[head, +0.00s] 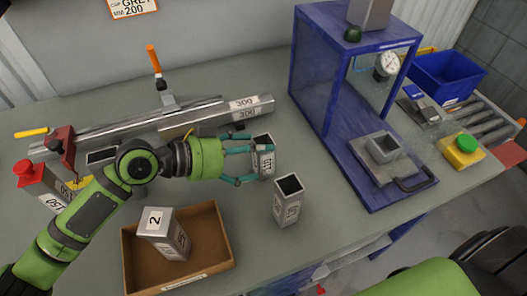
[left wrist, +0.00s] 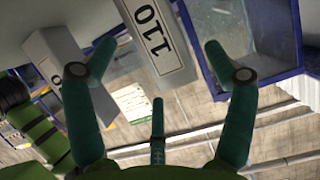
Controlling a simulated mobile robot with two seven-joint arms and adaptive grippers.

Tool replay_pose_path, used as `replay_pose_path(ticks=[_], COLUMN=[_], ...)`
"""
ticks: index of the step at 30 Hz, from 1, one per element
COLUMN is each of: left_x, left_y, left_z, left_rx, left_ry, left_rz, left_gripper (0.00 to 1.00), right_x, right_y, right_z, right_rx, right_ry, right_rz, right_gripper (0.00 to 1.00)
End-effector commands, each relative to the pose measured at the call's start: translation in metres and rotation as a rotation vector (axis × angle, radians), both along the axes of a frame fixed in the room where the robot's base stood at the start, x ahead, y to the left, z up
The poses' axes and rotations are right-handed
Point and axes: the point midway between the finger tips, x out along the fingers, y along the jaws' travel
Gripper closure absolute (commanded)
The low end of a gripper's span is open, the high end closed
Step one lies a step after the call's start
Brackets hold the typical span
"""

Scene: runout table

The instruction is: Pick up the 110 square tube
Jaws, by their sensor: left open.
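The 110 square tube (head: 264,160) stands upright on the grey table, its label facing my gripper. My left gripper (head: 250,166) is open, its teal fingers reaching toward the tube from the left. In the left wrist view, the tube (left wrist: 155,40) with its 110 label shows between and beyond the open fingers (left wrist: 158,58), with gaps on both sides. Whether the fingertips flank the tube is hard to tell. My right gripper is not in view.
Another square tube (head: 288,203) stands close to the right. A cardboard box (head: 214,252) holding a tube marked 2 (head: 163,233) is in front. Long tubes marked 300 (head: 243,104) lie behind. A blue press frame (head: 318,100) stands right. A blue bin (head: 447,77) is farther right.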

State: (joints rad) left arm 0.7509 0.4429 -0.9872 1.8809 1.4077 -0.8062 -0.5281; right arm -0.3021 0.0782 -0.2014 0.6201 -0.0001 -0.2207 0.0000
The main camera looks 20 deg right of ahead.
Motion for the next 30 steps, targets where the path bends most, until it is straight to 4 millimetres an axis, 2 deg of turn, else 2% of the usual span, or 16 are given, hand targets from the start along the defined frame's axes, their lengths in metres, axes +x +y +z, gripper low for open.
replay_pose_path(ticks=[4,12,17,30], left_x=[0.002,0.002,0.002,0.002], left_y=[-0.015,-0.018,-0.018,-0.018], left_z=[-0.005,-0.008,-0.008,-0.004], left_rx=[0.000,0.000,0.000,-0.001], left_ry=[0.000,0.000,0.000,-0.001], left_rz=[0.000,0.001,0.001,0.001], left_gripper=[0.16,0.16,0.80,0.81], right_x=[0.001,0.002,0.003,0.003], right_y=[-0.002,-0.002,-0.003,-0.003], right_z=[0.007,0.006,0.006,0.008], right_rx=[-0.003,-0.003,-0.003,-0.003], right_ry=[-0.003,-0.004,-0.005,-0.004], right_rz=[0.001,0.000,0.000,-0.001], right_gripper=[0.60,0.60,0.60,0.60])
